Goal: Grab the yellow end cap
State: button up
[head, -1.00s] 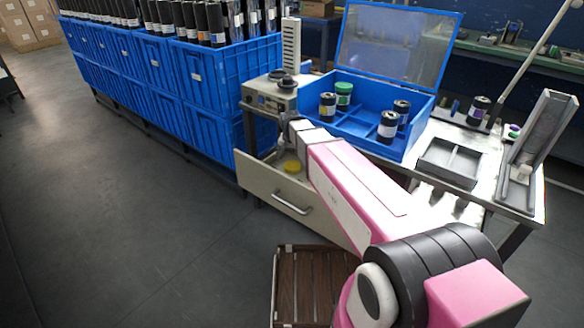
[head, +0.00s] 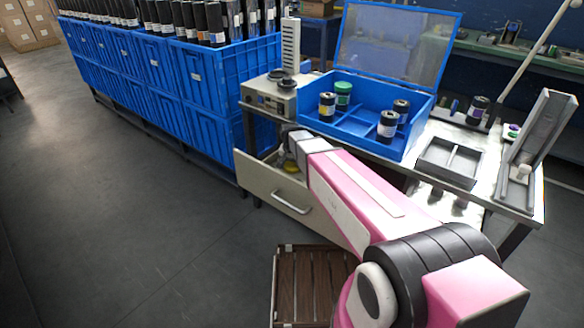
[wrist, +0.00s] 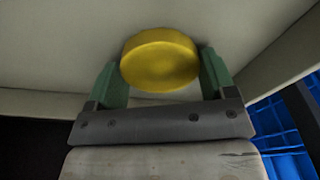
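The yellow end cap (wrist: 160,62) is a round, flat disc lying in the open drawer (head: 275,191) under the table. In the head view a small part of the cap (head: 290,168) shows below my gripper (head: 291,155). In the wrist view the cap lies between the green fingertips of my gripper (wrist: 160,72), which are wide apart on its left and right sides. I see no clear grip on the cap; any contact at its edges is hard to tell.
Pale drawer walls surround the gripper closely. A grey device (head: 270,95) stands on the table above the drawer, beside an open blue case (head: 372,146) holding several rolls. Blue crates (head: 190,95) stand at the left. A brown wooden crate (head: 310,285) sits on the floor below.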

aim_at(291, 166)
jog(key=shift+r, duration=0.15)
jog(key=shift+r, duration=0.5)
jog(key=r, duration=0.2)
jog(key=s+r, duration=0.1)
jog(key=shift+a+r, duration=0.3)
jog(key=s+a+r, duration=0.4)
jog(key=s+a, duration=0.1)
jog(key=s+a+r, duration=0.2)
jog(key=shift+s+a+r, duration=0.1)
jog(key=shift+s+a, duration=0.05)
jog(key=shift+a, duration=0.15)
